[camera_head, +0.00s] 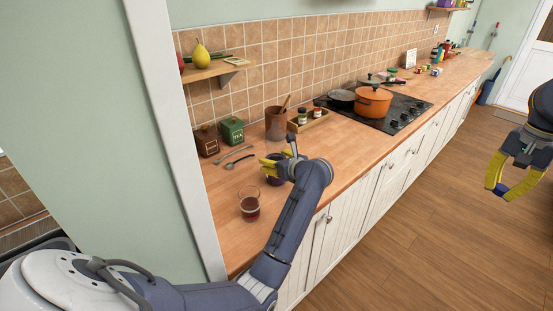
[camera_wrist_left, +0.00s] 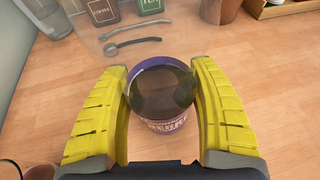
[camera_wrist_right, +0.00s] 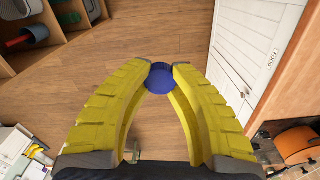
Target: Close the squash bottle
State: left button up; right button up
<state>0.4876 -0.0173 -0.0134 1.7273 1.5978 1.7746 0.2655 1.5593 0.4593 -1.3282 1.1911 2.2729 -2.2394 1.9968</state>
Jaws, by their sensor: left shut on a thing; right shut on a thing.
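The squash bottle (camera_wrist_left: 162,92), with a purple and white label, stands between the fingers of my left gripper (camera_wrist_left: 164,85) over the wooden counter. I look down on its dark round top. In the head view my left gripper (camera_head: 283,166) is at the counter, shut on the bottle (camera_head: 272,177), which is partly hidden by the hand. My right gripper (camera_head: 500,189) is off to the right, above the floor and away from the counter. In the right wrist view its fingertips (camera_wrist_right: 160,76) are shut on a round blue cap (camera_wrist_right: 160,82).
A glass of dark red drink (camera_head: 250,208) stands near the bottle. Spoons (camera_head: 238,160), a green tea tin (camera_head: 231,131) and a brown coffee tin (camera_head: 207,141) are behind. An orange pot (camera_head: 372,102) sits on the hob. Free floor lies between the counter and my right gripper.

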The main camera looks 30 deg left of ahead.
pick_arm(q)
jog(key=c, duration=0.6)
jog(key=shift+o, duration=0.2)
jog(key=shift+r, duration=0.2)
jog(key=shift+r, duration=9.6)
jog(key=shift+r, duration=0.25)
